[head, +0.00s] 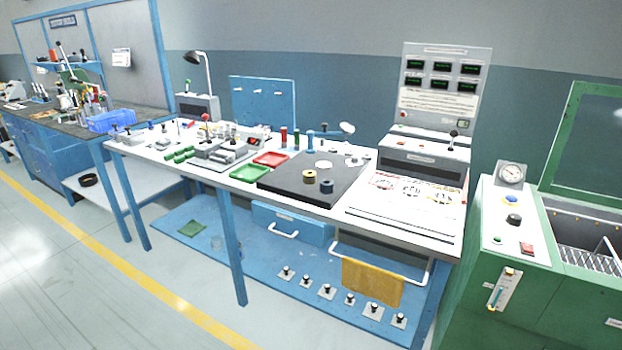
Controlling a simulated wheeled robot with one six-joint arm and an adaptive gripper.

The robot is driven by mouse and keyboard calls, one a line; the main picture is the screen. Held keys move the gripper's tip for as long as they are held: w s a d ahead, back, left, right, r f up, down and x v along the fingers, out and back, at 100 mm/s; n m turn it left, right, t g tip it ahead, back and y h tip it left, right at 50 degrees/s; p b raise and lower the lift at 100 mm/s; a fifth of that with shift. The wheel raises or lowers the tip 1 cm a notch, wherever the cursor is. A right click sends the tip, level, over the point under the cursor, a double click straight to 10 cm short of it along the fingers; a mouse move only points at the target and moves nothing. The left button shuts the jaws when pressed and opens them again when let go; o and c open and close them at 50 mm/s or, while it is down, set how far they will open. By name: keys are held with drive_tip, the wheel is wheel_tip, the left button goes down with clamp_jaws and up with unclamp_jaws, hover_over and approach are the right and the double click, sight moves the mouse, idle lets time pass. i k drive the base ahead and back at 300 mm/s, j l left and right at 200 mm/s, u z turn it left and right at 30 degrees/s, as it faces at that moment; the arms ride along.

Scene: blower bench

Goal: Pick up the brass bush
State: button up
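A short brass-coloured ring, which looks like the brass bush (310,176), stands on a dark flat plate (283,186) on the white bench. A dark blue-grey ring (327,186) stands close to its right, nearer the front edge. A flat pale disc (323,164) lies behind them. My gripper is not in this view, and nothing is seen touching the brass bush.
Green tray (250,173) and red tray (271,159) lie left of the plate. Several upright coloured cylinders stand behind it. A grey instrument box (424,158) and white panel are to the right, then a green machine (512,262). The floor in front is clear.

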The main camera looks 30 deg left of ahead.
sight(309, 177)
drive_tip(key=u, duration=1.25)
drive_tip(key=i+j+z, duration=0.15)
drive_tip(key=z, duration=0.25)
drive_tip(key=i+j+z, duration=0.15)
drive_tip(key=z, duration=0.25)
drive_tip(key=i+j+z, duration=0.1)
drive_tip(key=j, duration=0.25)
drive_tip(key=i+j+z, duration=0.1)
drive_tip(key=j, duration=0.3)
drive_tip(key=i+j, duration=0.15)
drive_tip(key=j, duration=0.25)
drive_tip(key=i+j+z, duration=0.15)
drive_tip(key=j, duration=0.25)
drive_tip(key=i+j+z, duration=0.1)
drive_tip(key=j, duration=0.25)
drive_tip(key=i+j, duration=0.1)
drive_tip(key=j, duration=0.6)
drive_tip(key=i+j, duration=0.15)
drive_tip(key=j, duration=0.25)
